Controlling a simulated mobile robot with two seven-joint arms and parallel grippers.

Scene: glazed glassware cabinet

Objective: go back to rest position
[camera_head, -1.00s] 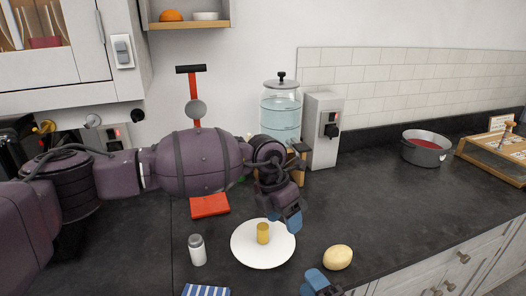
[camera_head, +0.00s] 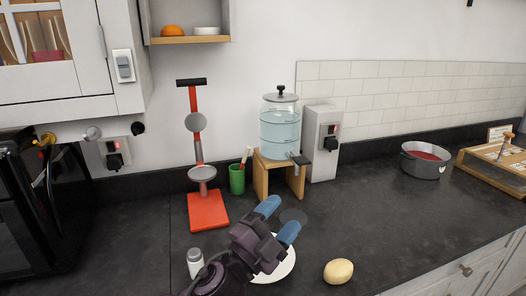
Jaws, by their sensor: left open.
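My left gripper (camera_head: 279,219) is at the bottom middle of the head view, over the counter. Its two blue fingertips are apart and point up and to the right, with nothing visible between them. Its dark body covers much of the white plate (camera_head: 287,266), whose right part shows. The yellow cylinder seen earlier on the plate is hidden. My right gripper is not in view.
A white-capped shaker (camera_head: 195,262) stands close left of my gripper; a potato (camera_head: 338,271) lies to its right. Behind are a red stand (camera_head: 208,211), a green cup (camera_head: 237,180) and a water dispenser (camera_head: 280,130) on a wooden stand.

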